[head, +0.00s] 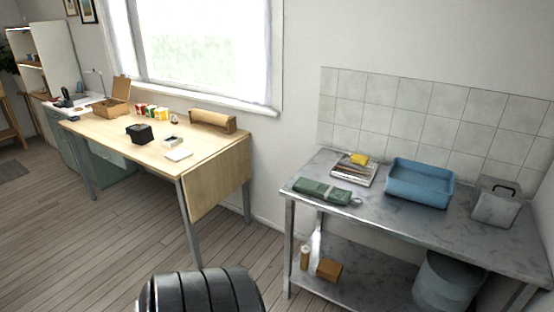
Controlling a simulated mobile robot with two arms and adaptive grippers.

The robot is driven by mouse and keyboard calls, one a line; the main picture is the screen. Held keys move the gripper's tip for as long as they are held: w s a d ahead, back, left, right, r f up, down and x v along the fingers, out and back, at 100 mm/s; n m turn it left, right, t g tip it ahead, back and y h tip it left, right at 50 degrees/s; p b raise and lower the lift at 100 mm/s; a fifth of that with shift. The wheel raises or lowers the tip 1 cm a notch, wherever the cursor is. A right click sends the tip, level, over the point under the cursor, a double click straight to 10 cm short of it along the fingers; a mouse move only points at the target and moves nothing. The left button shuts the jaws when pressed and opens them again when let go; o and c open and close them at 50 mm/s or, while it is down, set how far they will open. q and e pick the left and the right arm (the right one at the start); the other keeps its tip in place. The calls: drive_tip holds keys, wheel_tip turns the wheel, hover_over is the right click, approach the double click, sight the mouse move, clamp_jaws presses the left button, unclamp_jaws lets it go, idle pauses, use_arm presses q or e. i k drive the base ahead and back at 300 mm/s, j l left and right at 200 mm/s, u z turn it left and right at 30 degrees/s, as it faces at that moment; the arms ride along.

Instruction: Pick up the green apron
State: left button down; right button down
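A green folded cloth bundle (322,191), which looks like the apron, lies flat near the left front edge of the grey metal table (390,220) on the right. It appears rolled or folded into a long shape, with a small pale loop at its right end. Nothing covers it. Neither of my grippers is in view.
A wooden table (210,151) stands left; floor between is open.

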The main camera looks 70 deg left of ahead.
sight(334, 193)
drive_tip(key=u, duration=1.85)
